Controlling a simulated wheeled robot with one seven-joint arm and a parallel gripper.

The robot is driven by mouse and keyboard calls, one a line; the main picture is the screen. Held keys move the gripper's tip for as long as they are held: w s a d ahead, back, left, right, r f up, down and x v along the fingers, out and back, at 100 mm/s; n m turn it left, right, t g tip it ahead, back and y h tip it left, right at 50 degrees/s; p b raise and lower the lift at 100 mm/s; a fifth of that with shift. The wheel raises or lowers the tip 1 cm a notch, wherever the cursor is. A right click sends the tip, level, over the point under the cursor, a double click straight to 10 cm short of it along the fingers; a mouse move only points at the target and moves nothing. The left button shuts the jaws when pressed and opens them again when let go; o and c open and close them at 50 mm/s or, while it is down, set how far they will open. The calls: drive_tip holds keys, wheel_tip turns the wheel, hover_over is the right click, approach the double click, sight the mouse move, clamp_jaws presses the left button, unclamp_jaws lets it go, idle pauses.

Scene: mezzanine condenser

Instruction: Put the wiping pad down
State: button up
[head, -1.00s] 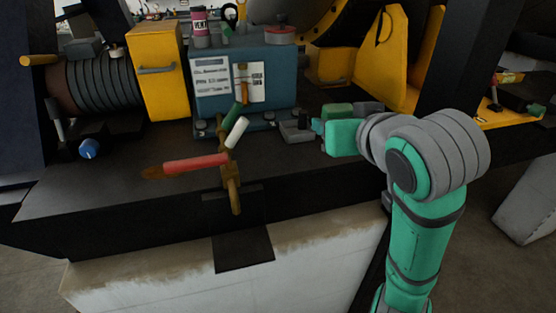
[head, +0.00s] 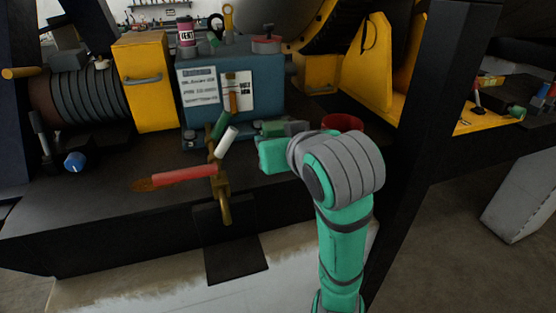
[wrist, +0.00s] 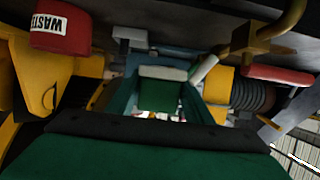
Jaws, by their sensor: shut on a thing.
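The wiping pad (wrist: 160,95), dark green with a pale grey strip along one edge, sits between the two fingers of my gripper (wrist: 158,88) in the wrist view. My gripper is shut on it. In the head view my teal gripper (head: 270,148) is over the dark bench top (head: 95,205), in front of the blue-grey box and right of the brass valve. I cannot clearly tell the pad from the gripper parts there, nor whether it touches the bench.
A brass valve with a red handle (head: 184,175) stands at the bench front. A blue-grey box (head: 205,108) with labels is behind. A red can (head: 342,122) is right of my gripper; it reads WASTE in the wrist view (wrist: 62,28).

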drive_tip(key=w+f, duration=0.6)
drive_tip(key=shift+w+d+f, duration=0.1)
drive_tip(key=shift+f, duration=0.15)
drive_tip(key=shift+w+f, duration=0.15)
drive_tip(key=shift+f, duration=1.45)
drive_tip(key=shift+f, duration=0.15)
drive_tip(key=o, duration=1.1)
